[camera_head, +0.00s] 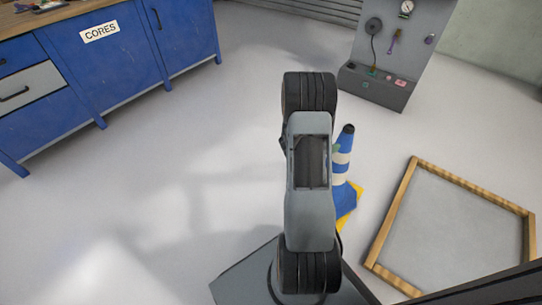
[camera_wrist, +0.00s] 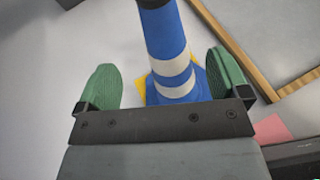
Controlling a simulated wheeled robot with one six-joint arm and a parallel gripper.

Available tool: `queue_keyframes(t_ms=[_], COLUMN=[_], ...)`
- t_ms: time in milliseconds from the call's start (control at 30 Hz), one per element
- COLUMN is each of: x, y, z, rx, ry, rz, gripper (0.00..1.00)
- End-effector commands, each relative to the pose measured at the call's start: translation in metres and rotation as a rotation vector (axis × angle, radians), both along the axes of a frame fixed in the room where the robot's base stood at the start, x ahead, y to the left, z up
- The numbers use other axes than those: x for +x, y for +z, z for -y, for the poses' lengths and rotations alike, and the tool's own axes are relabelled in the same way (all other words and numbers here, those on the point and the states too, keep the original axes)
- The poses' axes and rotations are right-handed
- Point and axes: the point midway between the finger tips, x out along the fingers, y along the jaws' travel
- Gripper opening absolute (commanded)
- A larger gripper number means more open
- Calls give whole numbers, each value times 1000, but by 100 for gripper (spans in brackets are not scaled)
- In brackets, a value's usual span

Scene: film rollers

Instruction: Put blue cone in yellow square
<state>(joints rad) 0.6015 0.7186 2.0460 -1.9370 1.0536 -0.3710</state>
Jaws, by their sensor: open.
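The blue cone (camera_head: 343,173) has white bands and a black tip. It stands upright on the floor just right of my arm, which hides part of it. A yellow patch (camera_head: 357,190) shows at its base; I cannot tell whether it is a base or a floor marking. A square outline with a tan-yellow striped border (camera_head: 482,187) lies to the right, empty and apart from the cone. In the wrist view, my gripper (camera_wrist: 162,62) is open, with green fingers either side of the blue cone (camera_wrist: 168,45) in the picture. I see no clear contact.
A blue cabinet (camera_head: 100,62) labelled CORES stands at the upper left. A grey tool stand (camera_head: 385,75) stands at the back right. The grey floor is clear at the left. A pink patch (camera_wrist: 271,130) shows at the wrist view's lower right.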

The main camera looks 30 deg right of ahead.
Motion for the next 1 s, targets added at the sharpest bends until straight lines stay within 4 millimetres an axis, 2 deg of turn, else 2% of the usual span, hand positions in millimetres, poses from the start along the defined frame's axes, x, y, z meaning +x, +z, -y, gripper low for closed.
queue_keyframes(t_ms=[67, 167, 267, 400, 500, 600, 700, 833, 1000], x=[1, 0, -6, -19, -29, -39, -48, -57, -63], y=[13, 40, 73, 105, 119, 129, 139, 150, 157], z=[-8, -33, -75, -155, -213, -265, -308, -350, -377], rx=[6, 36, 107, 286, 452, 629, 792, 956, 1066], ry=[-34, -133, -282, -520, -683, -834, -966, -1093, -1185], rz=[46, 173, 368, 670, 854, 990, 1077, 1132, 1150], gripper=[94, 94, 94, 94, 94, 94, 94, 94, 94])
